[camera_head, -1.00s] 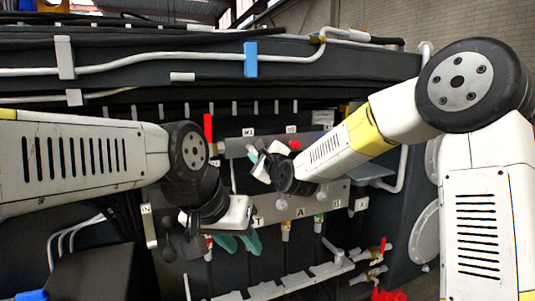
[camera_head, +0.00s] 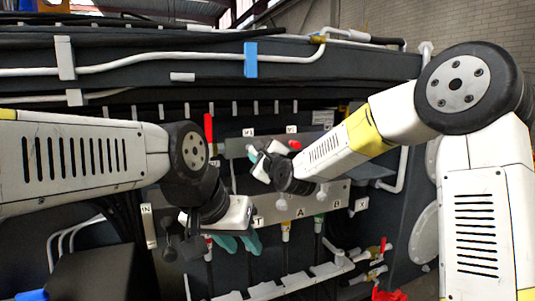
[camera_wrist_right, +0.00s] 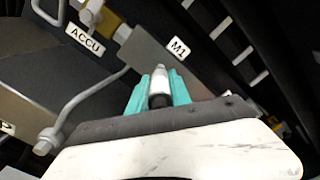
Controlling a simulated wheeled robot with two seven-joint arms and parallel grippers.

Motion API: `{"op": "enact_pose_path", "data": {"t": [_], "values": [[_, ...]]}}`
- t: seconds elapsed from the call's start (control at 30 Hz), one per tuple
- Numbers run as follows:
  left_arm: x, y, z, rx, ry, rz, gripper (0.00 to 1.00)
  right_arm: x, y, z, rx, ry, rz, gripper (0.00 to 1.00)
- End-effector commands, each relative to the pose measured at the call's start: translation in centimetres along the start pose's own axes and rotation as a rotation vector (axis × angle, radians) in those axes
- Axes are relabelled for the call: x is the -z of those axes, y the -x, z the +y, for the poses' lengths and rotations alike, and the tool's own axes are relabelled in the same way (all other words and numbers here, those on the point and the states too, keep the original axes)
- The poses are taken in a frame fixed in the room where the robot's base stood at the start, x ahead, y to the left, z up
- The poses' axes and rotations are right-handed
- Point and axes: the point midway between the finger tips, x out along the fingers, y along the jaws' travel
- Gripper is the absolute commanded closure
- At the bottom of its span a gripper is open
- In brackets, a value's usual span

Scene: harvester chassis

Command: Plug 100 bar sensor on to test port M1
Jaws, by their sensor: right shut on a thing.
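My right gripper (camera_wrist_right: 155,95) is shut on the 100 bar sensor (camera_wrist_right: 160,82), a small white cylinder with a dark lower part, between its teal fingers. The sensor's tip points at the grey plate beside the M1 label (camera_wrist_right: 179,47). I cannot tell whether it touches a port; the M1 port itself is not clearly visible. In the head view, the M1 label (camera_head: 248,132) sits just above my right gripper (camera_head: 256,156), whose fingers are hard to make out there. My left gripper (camera_head: 238,243) is low in front of the panel, its teal fingers apart, with nothing visible between them.
The ACCU label (camera_wrist_right: 85,38) and a bent metal pipe (camera_wrist_right: 90,95) lie left of the sensor in the wrist view. In the head view, a red-handled valve (camera_head: 209,127) stands left of M1. Hose couplings and a white rail (camera_head: 300,281) sit below.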

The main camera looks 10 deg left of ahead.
Motion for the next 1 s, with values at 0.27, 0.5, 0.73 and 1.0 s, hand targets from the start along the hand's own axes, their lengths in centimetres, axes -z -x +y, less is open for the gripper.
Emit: {"op": "enact_pose_path", "data": {"t": [0.27, 0.5, 0.73, 1.0], "values": [[0.0, 0.0, 0.0, 0.000, 0.000, 0.000, 0.64, -0.1, -0.7, -0.1, 0.002, -0.001, -0.001, 1.00], [0.0, 0.0, 0.0, 0.000, 0.000, 0.000, 0.64, -0.1, -1.2, 0.0, 0.001, -0.001, -0.001, 1.00], [0.0, 0.0, 0.0, 0.000, 0.000, 0.000, 0.64, -0.1, -1.7, -0.1, 0.002, 0.000, -0.001, 1.00], [0.0, 0.0, 0.0, 0.000, 0.000, 0.000, 0.64, -0.1, -1.9, -0.1, 0.001, 0.000, -0.001, 0.70]]}}
